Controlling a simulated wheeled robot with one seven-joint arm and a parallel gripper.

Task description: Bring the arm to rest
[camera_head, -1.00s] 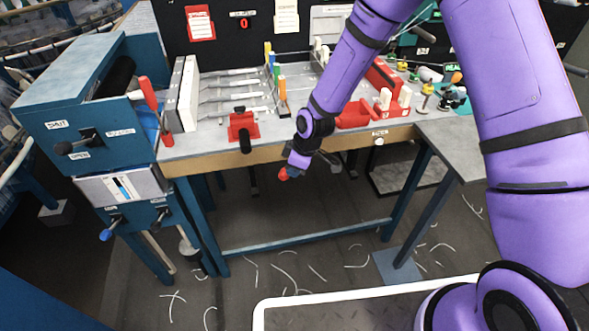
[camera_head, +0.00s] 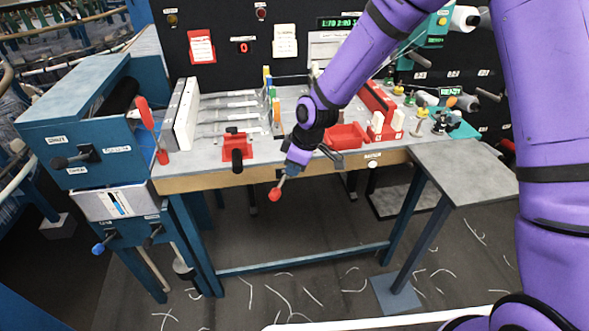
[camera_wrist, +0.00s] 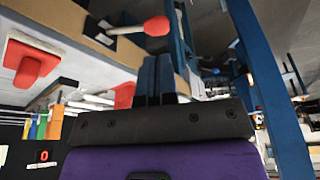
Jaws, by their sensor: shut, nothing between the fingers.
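My purple arm reaches from the upper right over the front edge of the workbench (camera_head: 390,158). My gripper (camera_head: 291,171) hangs at that edge, pointing down, and is small there. In the wrist view my gripper's two dark blue fingers (camera_wrist: 157,78) are together with nothing between them. A red ball knob (camera_head: 275,194) on a short rod juts from the bench front just below my gripper in the head view. The knob also shows in the wrist view (camera_wrist: 157,26), beyond the fingertips and apart from them. My gripper and wrist partly hide the bench front there.
A blue machine (camera_head: 75,125) with a red-handled lever (camera_head: 146,115) stands at the left. A red clamp (camera_head: 237,143) and a red tray (camera_head: 345,135) sit on the bench. A grey side table (camera_head: 465,172) stands at the right. Floor below is open, with scattered pale strands.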

